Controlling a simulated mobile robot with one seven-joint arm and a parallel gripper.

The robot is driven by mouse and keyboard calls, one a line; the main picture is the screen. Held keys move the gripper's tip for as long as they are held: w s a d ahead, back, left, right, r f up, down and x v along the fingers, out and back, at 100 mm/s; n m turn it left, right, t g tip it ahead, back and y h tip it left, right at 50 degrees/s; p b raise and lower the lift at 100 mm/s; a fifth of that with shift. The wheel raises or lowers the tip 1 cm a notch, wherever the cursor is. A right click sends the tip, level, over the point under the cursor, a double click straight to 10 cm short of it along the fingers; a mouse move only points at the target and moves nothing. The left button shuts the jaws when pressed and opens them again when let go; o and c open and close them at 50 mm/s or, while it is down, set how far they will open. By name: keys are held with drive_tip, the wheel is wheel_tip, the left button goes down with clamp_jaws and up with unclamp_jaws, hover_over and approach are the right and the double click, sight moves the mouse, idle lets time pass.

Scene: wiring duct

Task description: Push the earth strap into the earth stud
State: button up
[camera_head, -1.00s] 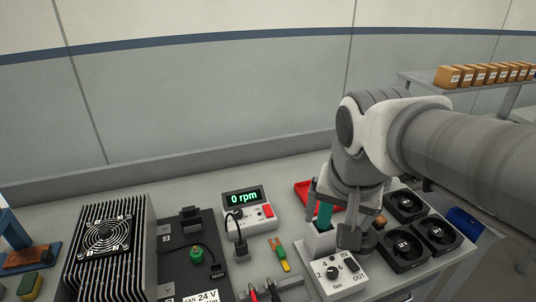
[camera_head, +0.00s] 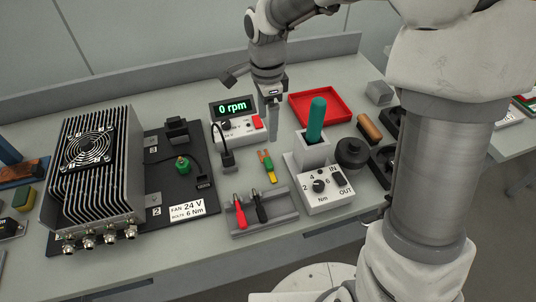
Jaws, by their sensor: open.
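The earth strap (camera_head: 267,166), a short green and yellow piece with an orange-red part, lies flat on the table in the middle. The earth stud looks to be the green round post (camera_head: 182,164) on the black plate, left of the strap. My gripper (camera_head: 273,128) points down beside the rpm display, above and behind the strap and apart from it. It is open, with nothing seen between its fingers, though they show nearly edge-on.
The rpm meter (camera_head: 238,124) stands close left of my gripper. A finned fan unit (camera_head: 92,165) stands left on the black plate. A grey holder with red and black probes (camera_head: 262,217), a green-handled tool (camera_head: 316,120) and a red tray (camera_head: 321,106) stand around the strap.

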hover_over(268, 162)
wheel_tip(268, 162, down, 9)
drive_tip(key=shift+w+b, duration=0.15)
drive_tip(key=shift+b, duration=0.2)
drive_tip(key=shift+f, duration=2.65)
drive_tip(key=shift+c, duration=0.3)
clamp_jaws()
